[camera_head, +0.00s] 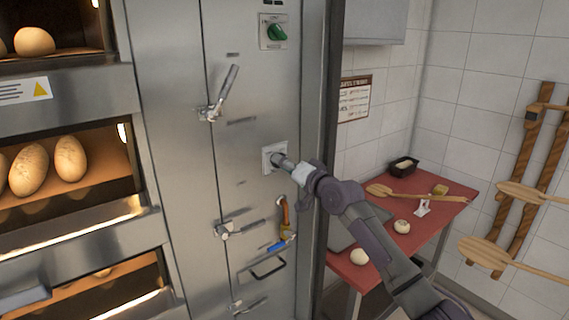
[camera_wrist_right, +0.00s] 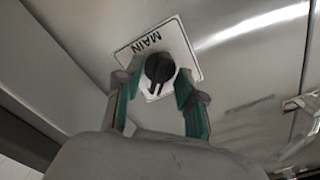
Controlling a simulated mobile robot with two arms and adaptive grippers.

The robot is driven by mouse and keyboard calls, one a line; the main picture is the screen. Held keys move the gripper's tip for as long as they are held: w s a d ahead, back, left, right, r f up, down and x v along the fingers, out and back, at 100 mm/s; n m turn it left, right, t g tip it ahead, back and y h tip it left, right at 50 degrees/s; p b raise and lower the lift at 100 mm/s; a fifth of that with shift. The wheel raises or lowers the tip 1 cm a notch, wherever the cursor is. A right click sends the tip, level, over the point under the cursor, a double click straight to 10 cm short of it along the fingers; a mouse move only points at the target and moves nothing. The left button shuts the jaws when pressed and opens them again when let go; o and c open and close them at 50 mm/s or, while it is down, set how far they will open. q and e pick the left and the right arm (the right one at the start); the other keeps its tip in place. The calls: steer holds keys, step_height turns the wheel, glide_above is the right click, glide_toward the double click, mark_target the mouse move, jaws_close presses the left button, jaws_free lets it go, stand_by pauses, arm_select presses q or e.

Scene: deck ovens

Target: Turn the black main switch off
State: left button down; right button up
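The black main switch (camera_wrist_right: 159,68) is a round knob on a white plate (camera_wrist_right: 183,48) marked MAIN, which reads upside down in the right wrist view. In the head view the plate (camera_head: 268,150) sits on the steel oven front, and the knob is mostly hidden by my gripper. My right gripper (camera_wrist_right: 159,78) is right at the switch, with one finger on each side of the knob. The fingers are apart; I cannot tell whether either touches the knob. My left gripper is not in view.
A green knob (camera_head: 277,33) is higher on the panel. Lever handles (camera_head: 226,92) and an orange-handled tool (camera_head: 284,215) are nearby. Lit oven decks with bread (camera_head: 70,158) are left. A red table (camera_head: 425,233) with dough and a wooden spoon stands right.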

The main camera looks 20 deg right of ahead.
jaws_close()
steer(key=n+b, duration=0.3)
steer(key=n, duration=1.4)
steer(key=shift+d+n, duration=0.1)
steer(key=shift+n, duration=0.3)
stand_by(0.6)
